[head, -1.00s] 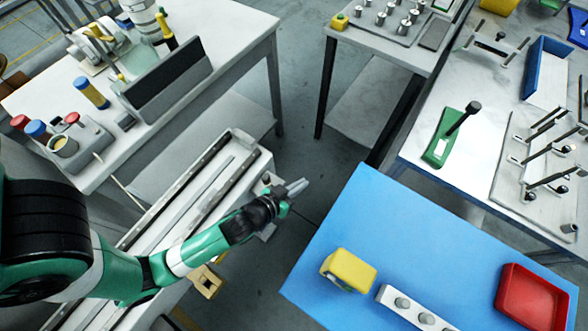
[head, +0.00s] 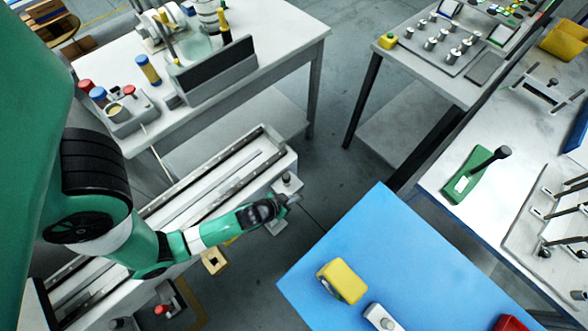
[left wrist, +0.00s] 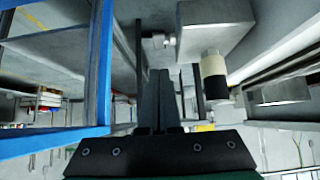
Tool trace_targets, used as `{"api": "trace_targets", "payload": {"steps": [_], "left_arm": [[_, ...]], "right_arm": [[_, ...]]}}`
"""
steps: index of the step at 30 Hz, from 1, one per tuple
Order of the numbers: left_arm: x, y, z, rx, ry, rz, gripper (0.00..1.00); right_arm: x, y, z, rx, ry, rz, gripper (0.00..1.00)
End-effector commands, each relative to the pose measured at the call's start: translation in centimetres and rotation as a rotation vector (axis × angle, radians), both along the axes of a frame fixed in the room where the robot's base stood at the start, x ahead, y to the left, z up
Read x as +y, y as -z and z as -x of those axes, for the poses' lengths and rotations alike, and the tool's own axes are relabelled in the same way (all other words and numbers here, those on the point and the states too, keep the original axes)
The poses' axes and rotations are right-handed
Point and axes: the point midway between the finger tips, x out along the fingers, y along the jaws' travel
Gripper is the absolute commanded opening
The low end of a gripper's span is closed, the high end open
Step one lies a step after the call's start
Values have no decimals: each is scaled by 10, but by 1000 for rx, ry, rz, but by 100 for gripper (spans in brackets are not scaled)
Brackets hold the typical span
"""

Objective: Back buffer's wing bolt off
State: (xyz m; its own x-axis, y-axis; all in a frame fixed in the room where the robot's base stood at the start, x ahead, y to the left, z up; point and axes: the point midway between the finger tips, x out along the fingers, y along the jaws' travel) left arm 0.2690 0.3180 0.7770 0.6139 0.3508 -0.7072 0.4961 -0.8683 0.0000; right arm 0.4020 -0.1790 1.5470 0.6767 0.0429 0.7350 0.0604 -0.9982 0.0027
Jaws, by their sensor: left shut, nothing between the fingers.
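My left gripper (head: 296,199) is at the near right end of the long grey rail unit (head: 283,160), beside its end block. Its fingers are shut and empty; they also show in the left wrist view (left wrist: 158,100). A dark-topped knob (head: 287,178) stands on the end block close to the gripper. In the left wrist view a black and cream cylinder (left wrist: 214,75) hangs by a grey block (left wrist: 215,14), right of the fingers. A small pale fitting (left wrist: 160,41) is beyond the fingertips; I cannot tell whether it is the wing bolt. My right gripper is out of view.
A blue-topped table (head: 385,240) with a yellow block (head: 342,281) and a white knobbed strip (head: 382,318) stands to the right. A workbench (head: 290,45) is behind the rail unit. A green tool (head: 474,174) lies on the far right table. Open floor lies between.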

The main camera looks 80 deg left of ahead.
Motion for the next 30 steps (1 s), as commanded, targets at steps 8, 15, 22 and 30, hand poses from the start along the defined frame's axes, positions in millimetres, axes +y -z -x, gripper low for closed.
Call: {"api": "trace_targets", "payload": {"steps": [8,15,22,30], "left_arm": [[1,40,-2,1,1,1,0],[1,42,-3,-1,2,0,0],[1,43,-2,-3,1,-1,0],[1,47,-3,-41,1,-23,0]], "right_arm": [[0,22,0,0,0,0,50],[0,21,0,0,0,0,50],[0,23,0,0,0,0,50],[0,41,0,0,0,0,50]]}}
